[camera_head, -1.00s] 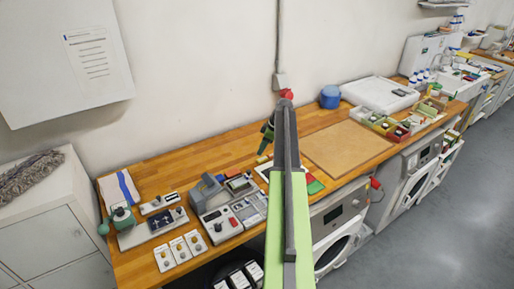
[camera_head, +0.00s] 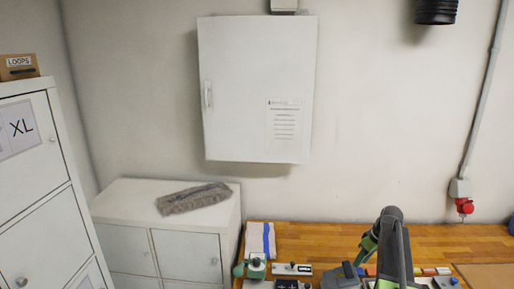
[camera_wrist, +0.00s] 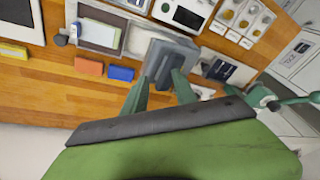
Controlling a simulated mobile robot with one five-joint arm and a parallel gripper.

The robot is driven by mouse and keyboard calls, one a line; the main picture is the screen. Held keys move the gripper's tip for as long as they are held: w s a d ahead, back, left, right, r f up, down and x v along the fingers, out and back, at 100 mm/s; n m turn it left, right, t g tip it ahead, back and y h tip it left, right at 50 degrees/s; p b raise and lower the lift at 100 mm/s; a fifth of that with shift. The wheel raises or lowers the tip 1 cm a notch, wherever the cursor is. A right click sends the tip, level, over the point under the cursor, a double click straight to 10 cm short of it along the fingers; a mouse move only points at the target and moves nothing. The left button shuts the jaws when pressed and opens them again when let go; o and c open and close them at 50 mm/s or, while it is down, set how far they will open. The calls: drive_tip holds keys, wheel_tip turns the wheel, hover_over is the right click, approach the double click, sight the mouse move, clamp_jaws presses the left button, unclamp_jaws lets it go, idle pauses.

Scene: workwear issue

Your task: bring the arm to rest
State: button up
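My arm reaches over the wooden bench (camera_head: 320,235) in the head view, at the lower right. My gripper (camera_wrist: 158,80) shows in the wrist view with its two green fingers apart and nothing seen held between them. A grey device (camera_wrist: 170,58) on the bench lies beyond the fingertips. I cannot tell how far the fingertips are above it. In the head view my gripper (camera_head: 368,248) is small and partly hidden by my own arm.
A low white cabinet (camera_head: 125,200) with a grey fluffy pad (camera_head: 194,198) stands left. Orange (camera_wrist: 88,68) and blue (camera_wrist: 121,73) blocks lie on the bench. The wall between is clear.

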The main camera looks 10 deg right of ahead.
drive_tip(key=s+a+m+h, duration=0.1)
drive_tip(key=s+a, duration=0.3)
drive_tip(key=a, duration=0.8)
drive_tip(key=s+a+m+g, duration=0.1)
drive_tip(key=s+a+m, duration=0.15)
drive_tip(key=a, duration=0.95)
drive_tip(key=s+a+m+h, duration=0.1)
drive_tip(key=s+a, duration=0.3)
drive_tip(key=a, duration=0.8)
drive_tip(key=shift+g, duration=0.6)
drive_tip(key=f+b, duration=0.4)
drive_tip(key=f, duration=0.1)
drive_tip(key=s+f+b, duration=0.1)
drive_tip(key=f+b, duration=0.9)
drive_tip(key=shift+s+d, duration=0.35)
drive_tip(key=shift+s, duration=0.05)
drive_tip(key=shift+r, duration=0.15)
